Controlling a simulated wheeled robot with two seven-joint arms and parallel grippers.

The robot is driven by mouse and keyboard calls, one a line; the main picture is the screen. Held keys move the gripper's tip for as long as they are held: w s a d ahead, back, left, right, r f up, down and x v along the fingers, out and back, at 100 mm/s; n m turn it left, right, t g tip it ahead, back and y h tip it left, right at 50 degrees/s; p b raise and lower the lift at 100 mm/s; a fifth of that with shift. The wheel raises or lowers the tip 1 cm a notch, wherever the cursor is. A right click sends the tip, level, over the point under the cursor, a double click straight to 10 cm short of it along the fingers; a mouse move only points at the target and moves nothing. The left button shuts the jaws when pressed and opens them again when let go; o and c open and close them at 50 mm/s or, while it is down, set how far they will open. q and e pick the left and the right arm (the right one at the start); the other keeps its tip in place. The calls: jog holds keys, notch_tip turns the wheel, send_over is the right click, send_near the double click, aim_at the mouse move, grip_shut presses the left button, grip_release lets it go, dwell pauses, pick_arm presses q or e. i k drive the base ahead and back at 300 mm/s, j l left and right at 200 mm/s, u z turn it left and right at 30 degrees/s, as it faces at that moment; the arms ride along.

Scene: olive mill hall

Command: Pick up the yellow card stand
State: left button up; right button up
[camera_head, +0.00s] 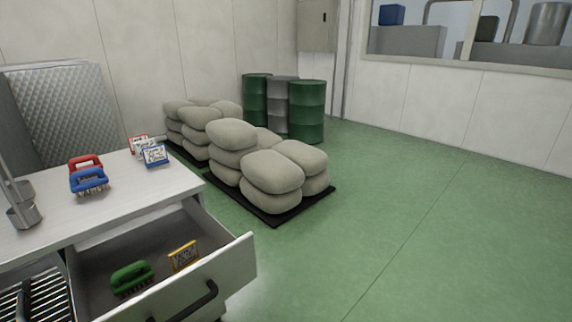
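The yellow card stand (184,257) stands inside the open drawer (239,257) of the white cabinet, towards its right end. It has a yellow frame around a patterned card face. A green brush (132,279) lies to its left in the same drawer. The drawer is pulled out, and its front panel with a dark handle faces the lower right. Neither of my grippers shows in the head view.
On the cabinet top (50,222) are a red brush (86,161), a blue brush (89,182), a blue card stand (155,156) and a red card stand (138,143). Stacked sacks (272,171) on black pallets and green drums (306,110) stand behind. Green floor at right is clear.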

aim_at(181, 259)
jog(key=u, duration=1.1)
